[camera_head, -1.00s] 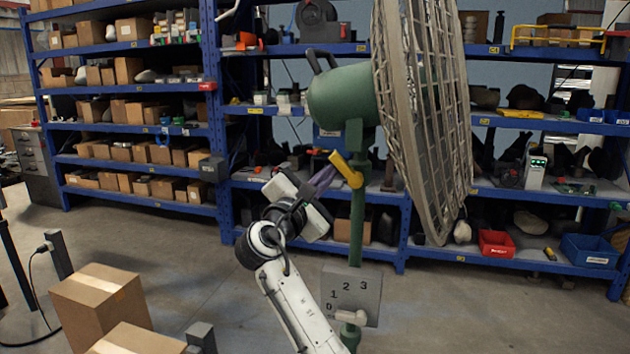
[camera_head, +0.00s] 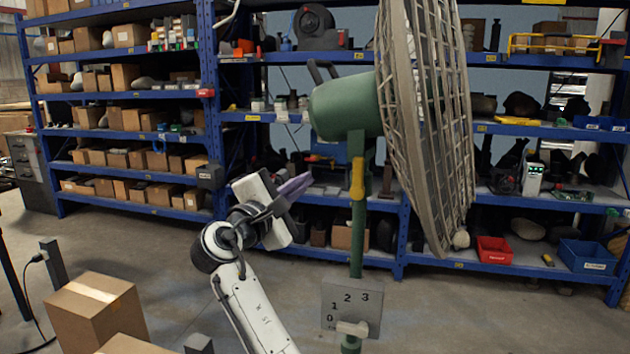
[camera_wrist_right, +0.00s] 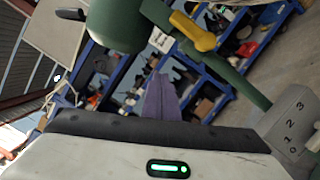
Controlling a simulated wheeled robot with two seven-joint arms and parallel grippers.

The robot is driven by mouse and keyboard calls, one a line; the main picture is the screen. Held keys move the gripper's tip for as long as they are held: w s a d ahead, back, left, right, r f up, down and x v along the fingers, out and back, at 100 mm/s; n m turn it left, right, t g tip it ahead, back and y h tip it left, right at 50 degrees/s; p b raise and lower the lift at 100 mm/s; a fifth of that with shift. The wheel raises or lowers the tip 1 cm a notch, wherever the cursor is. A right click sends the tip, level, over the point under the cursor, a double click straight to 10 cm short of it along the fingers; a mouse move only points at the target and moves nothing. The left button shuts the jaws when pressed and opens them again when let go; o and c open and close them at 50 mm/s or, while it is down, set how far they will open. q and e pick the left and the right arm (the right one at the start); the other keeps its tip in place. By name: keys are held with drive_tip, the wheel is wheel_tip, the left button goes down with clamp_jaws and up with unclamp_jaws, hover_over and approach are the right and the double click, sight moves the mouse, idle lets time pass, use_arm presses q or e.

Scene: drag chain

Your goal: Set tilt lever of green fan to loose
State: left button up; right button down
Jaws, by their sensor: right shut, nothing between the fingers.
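The green fan (camera_head: 342,108) stands on a green pole, its large beige cage (camera_head: 428,120) facing right. The yellow tilt lever (camera_head: 357,178) hangs straight down along the pole, below the motor housing. In the right wrist view the lever (camera_wrist_right: 192,31) lies across the green neck, above and right of the fingers. My right gripper (camera_head: 303,183) is shut and empty, left of the lever and apart from it. Its purple fingers show in the wrist view (camera_wrist_right: 160,96). My left gripper is not in view.
A grey control box (camera_head: 351,306) marked 0 to 3, with a pale knob (camera_head: 352,329), sits low on the pole. Cardboard boxes (camera_head: 96,308) stand at lower left. Blue shelves (camera_head: 385,258) fill the back. The floor between the boxes and shelves is open.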

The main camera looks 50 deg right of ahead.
drive_tip(key=v, duration=0.7)
drive_tip(key=shift+s+r+b, duration=0.15)
drive_tip(key=shift+r+b, duration=0.2)
drive_tip(key=shift+r, duration=0.15)
drive_tip(key=shift+f, duration=0.1)
drive_tip(key=w+a+f+n+t+y, duration=0.2)
drive_tip(key=w+f+t+y, duration=0.15)
drive_tip(key=f, duration=0.75)
drive_tip(key=w+a+f+n+t+y, duration=0.2)
drive_tip(key=a+f+t+y, duration=0.15)
drive_tip(key=f, duration=0.75)
drive_tip(key=s+a+f+m+y, duration=0.1)
drive_tip(key=s+a+f+y, duration=0.2)
drive_tip(key=f, duration=0.5)
drive_tip(key=s+a+f+y, duration=0.2)
drive_tip(key=a+f+y, duration=0.15)
drive_tip(key=f, duration=0.55)
drive_tip(key=s+a+f+m+g+y, duration=0.1)
drive_tip(key=s+a+f+m+y, duration=0.1)
drive_tip(key=s, duration=0.5)
drive_tip(key=s+a+f+m+g+y, duration=0.1)
drive_tip(key=s+a+f+m+y, duration=0.2)
drive_tip(key=s+a+f, duration=0.4)
drive_tip(key=s+a+f+m+y, duration=0.2)
drive_tip(key=s+a+f+m, duration=0.2)
drive_tip(key=s, duration=0.5)
drive_tip(key=shift+a+f+g+y, duration=0.35)
drive_tip(key=shift+a+f+g, duration=0.05)
drive_tip(key=shift+f, duration=0.35)
